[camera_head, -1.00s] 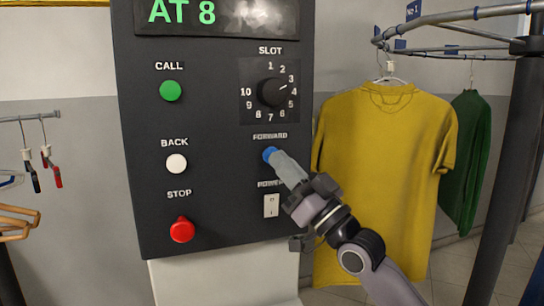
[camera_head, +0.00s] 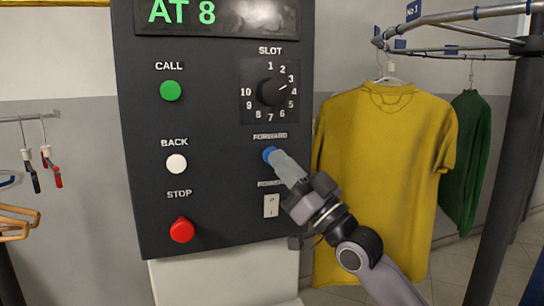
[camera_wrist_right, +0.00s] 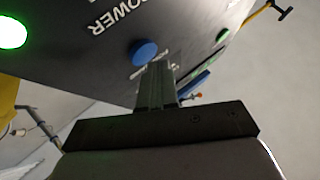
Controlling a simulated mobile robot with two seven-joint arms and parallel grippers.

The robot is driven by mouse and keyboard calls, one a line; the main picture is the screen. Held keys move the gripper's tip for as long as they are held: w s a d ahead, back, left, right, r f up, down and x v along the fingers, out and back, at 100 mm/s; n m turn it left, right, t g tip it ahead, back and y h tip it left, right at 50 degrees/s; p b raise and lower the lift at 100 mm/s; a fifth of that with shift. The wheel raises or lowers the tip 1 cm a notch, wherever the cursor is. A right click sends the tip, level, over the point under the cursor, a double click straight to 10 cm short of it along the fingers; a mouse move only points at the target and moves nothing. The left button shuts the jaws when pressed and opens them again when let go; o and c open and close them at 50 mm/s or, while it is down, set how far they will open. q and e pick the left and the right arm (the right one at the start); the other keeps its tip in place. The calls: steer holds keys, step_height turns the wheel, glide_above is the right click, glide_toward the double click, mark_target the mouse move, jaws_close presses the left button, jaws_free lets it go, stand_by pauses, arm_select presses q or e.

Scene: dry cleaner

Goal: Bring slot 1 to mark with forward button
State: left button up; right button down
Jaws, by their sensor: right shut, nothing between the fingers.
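The dark control panel (camera_head: 215,120) fills the middle of the head view, and its display (camera_head: 182,13) reads "AT 8" in green. The blue forward button (camera_head: 268,153) sits under the "FORWARD" label. It also shows in the right wrist view (camera_wrist_right: 144,52). My right gripper (camera_head: 277,160) is shut and empty, its fingertips at the button's lower right edge in the head view. I cannot tell whether they touch it. The slot dial (camera_head: 272,92) points between 3 and 4. A "No.1" tag (camera_head: 413,10) hangs on the rail at upper right. My left gripper is not in view.
The panel also has a green call button (camera_head: 170,90), a white back button (camera_head: 177,164), a red stop button (camera_head: 182,230) and a power switch (camera_head: 271,206). A yellow shirt (camera_head: 380,170) and a green garment (camera_head: 468,150) hang at right. Hangers (camera_head: 18,222) hang at left.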

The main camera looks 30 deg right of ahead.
steer(key=shift+w+d, duration=0.15)
steer(key=shift+w, duration=0.4)
stand_by(0.7)
steer(key=shift+s, duration=0.1)
steer(key=shift+s+a, duration=0.25)
steer(key=shift+s, duration=0.45)
steer(key=s+p, duration=0.1)
steer(key=s, duration=0.1)
steer(key=s+a, duration=0.1)
steer(key=s, duration=0.2)
steer(key=shift+p, duration=0.35)
stand_by(0.6)
